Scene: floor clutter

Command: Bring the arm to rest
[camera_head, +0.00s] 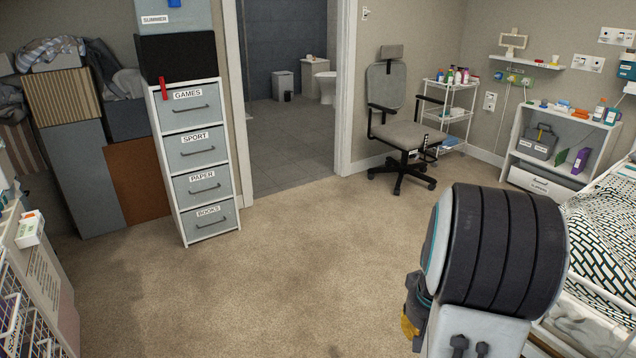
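A large dark ribbed, rounded part of my own arm fills the lower right of the head view. A white link of mine with dark connectors shows below it. A small dark and yellow part shows at its lower left edge; I cannot tell whether it belongs to my gripper. The gripper's fingertips do not show, and whether they hold anything is hidden.
The carpet (235,290) is clear in the middle. A labelled drawer unit (198,160) stands left of an open doorway. An office chair (402,135) stands right of it. A bed (605,230) is close at the right, and a white rack (35,280) at the left.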

